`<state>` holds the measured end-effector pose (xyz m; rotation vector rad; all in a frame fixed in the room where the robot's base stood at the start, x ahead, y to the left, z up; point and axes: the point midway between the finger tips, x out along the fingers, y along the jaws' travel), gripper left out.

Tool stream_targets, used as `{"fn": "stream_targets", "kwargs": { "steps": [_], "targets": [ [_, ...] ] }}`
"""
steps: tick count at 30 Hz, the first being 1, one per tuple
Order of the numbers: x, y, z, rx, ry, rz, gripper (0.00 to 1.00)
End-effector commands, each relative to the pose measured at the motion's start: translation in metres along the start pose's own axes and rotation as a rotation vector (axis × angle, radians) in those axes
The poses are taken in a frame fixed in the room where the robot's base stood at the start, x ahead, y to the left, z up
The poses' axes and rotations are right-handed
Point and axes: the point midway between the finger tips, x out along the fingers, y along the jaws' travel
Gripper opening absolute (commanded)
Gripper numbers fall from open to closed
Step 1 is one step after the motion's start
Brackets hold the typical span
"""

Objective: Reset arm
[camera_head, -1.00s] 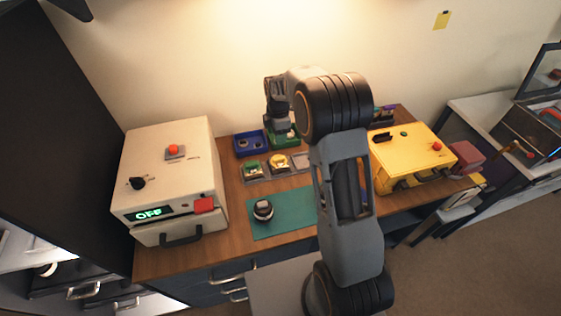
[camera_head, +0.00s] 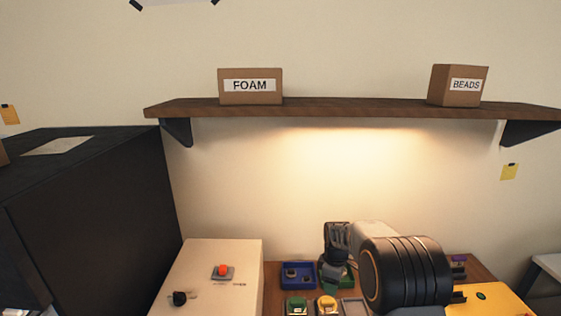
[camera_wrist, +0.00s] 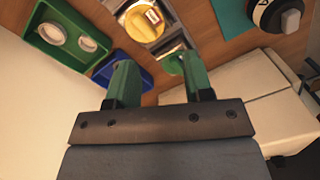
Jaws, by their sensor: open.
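My gripper (camera_wrist: 153,82) shows in the wrist view with its two green fingers apart and nothing between them. In the head view my arm bends down over the back of the bench, and the fingertips are hidden there.
A yellow machine (camera_head: 487,299) is at the right. A shelf (camera_head: 350,107) above bears a FOAM box (camera_head: 250,87) and a BEADS box (camera_head: 458,86). A green tray (camera_wrist: 66,36) lies beside the blue one.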

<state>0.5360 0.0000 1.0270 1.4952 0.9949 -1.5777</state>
Motion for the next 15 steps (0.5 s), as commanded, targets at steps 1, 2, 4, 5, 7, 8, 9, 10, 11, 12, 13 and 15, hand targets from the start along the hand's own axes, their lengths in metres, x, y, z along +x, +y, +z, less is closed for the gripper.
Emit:
{"fn": "stream_targets", "kwargs": {
  "steps": [1, 2, 4, 5, 7, 8, 9, 10, 11, 12, 13, 15],
  "targets": [
    [-0.005, -0.012, 0.006, 0.115, 0.000, -0.001, 0.47],
    [-0.010, -0.020, 0.010, 0.194, 0.001, 0.001, 0.47],
    [-0.023, -0.041, 0.020, 0.376, 0.008, 0.011, 0.47],
    [-0.030, -0.051, 0.024, 0.454, 0.015, 0.018, 0.47],
    [-0.044, -0.072, 0.034, 0.609, 0.034, 0.036, 0.47],
    [-0.050, -0.080, 0.038, 0.668, 0.044, 0.044, 0.47],
    [-0.057, -0.092, 0.044, 0.740, 0.059, 0.054, 0.47],
    [-0.062, -0.101, 0.048, 0.791, 0.070, 0.061, 0.47],
    [-0.067, -0.109, 0.052, 0.838, 0.083, 0.069, 0.47],
    [-0.073, -0.120, 0.057, 0.897, 0.101, 0.080, 0.47],
    [-0.077, -0.129, 0.061, 0.937, 0.116, 0.088, 0.47],
    [-0.085, -0.147, 0.070, 1.018, 0.152, 0.106, 0.47]
  ]
}}
